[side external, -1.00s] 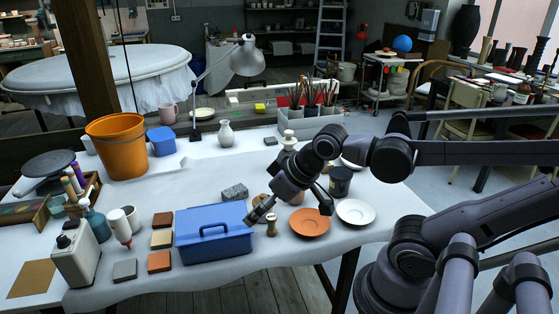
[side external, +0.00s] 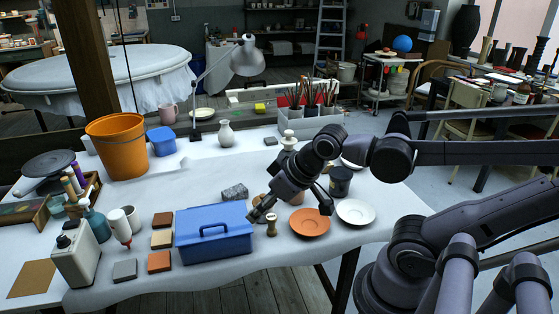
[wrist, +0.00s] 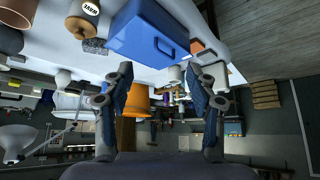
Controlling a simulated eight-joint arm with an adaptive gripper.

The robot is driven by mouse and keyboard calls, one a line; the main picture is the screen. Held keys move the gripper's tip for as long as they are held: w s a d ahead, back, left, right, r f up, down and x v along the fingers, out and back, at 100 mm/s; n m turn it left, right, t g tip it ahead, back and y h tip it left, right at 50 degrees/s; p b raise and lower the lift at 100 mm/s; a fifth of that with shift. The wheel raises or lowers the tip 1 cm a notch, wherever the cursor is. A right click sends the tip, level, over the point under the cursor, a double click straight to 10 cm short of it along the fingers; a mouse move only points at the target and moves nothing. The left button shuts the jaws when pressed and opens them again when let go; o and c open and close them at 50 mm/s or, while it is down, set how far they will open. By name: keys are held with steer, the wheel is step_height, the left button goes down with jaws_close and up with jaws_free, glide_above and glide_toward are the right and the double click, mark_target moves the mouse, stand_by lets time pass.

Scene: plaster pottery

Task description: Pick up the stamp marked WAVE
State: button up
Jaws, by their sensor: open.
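My gripper (side external: 290,211) is over the table close to this stamp, fingers spread. In the wrist view my gripper (wrist: 158,75) is open with nothing held between its fingers. Part of the table behind my gripper is hidden.
The blue box (side external: 213,244) with a handle is close on the left. A speckled grey block (side external: 235,191) lies behind it. An orange saucer (side external: 309,230), a white saucer (side external: 355,212) and a dark cup (side external: 340,182) are on the right. The table's middle left is fairly clear.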

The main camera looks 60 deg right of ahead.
steer(key=m+g+h, duration=0.2)
steer(key=m+g, duration=0.5)
steer(key=m, duration=1.2)
glide_above(270, 218)
steer(key=a, duration=0.1)
step_height(270, 218, down, 9)
steer(key=shift+s+f, duration=0.1)
steer(key=shift+d+f, duration=0.15)
steer(key=shift+f, duration=0.4)
steer(key=shift+d+f, duration=0.2)
steer(key=shift+f, duration=1.4)
steer(key=shift+d+f, duration=0.25)
steer(key=shift+f, duration=1.35)
steer(key=shift+d+f, duration=0.2)
steer(key=shift+f, duration=1.4)
steer(key=c, duration=1.1)
